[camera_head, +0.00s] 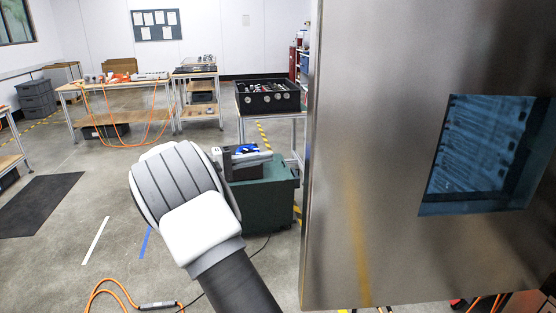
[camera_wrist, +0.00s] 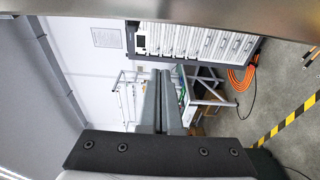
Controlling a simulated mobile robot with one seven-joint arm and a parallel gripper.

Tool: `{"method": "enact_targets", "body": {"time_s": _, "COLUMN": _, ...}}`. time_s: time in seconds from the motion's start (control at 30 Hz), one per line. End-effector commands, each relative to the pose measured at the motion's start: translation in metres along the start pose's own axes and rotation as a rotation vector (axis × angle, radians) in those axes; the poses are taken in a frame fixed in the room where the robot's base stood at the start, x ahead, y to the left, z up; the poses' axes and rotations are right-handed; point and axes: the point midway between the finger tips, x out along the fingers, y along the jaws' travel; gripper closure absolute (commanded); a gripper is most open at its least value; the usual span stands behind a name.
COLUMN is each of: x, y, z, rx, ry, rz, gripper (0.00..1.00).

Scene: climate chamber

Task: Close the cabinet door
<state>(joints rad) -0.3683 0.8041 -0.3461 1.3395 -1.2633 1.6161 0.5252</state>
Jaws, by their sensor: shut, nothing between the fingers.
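The cabinet door (camera_head: 375,200) is a large brushed-metal panel with a blue-tinted window (camera_head: 478,150). It fills the right side of the head view, with its left edge upright. The cabinet body and any handle cannot be made out. My gripper (camera_wrist: 162,98) shows in the wrist view, its two grey fingers together and empty. In the head view only part of my arm shows, left of the door; the fingertips are hidden there. A blurred metal band along the top of the wrist view may be part of the door; I cannot tell whether anything touches it.
A green box (camera_head: 262,195) with a device on top stands behind my arm. A black crate (camera_head: 267,96) is on a table behind it. Workbenches (camera_head: 120,85) stand at the back left. An orange cable (camera_head: 112,292) lies on the floor at lower left. Floor at left is mostly open.

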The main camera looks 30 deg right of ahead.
Motion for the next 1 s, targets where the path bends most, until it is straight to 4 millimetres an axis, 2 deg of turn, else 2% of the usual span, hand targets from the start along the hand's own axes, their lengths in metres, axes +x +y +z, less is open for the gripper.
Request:
{"method": "enact_targets", "body": {"time_s": 0.43, "x": 0.094, "y": 0.000, "z": 0.002, "rx": -0.001, "ry": -0.005, "rz": -0.003, "gripper": 1.00}}
{"method": "enact_targets", "body": {"time_s": 0.7, "x": 0.081, "y": 0.000, "z": 0.030, "rx": -0.001, "ry": 0.000, "rz": -0.005, "gripper": 1.00}}
{"method": "enact_targets", "body": {"time_s": 1.0, "x": 0.077, "y": 0.000, "z": 0.039, "rx": 0.000, "ry": -0.001, "rz": -0.003, "gripper": 1.00}}
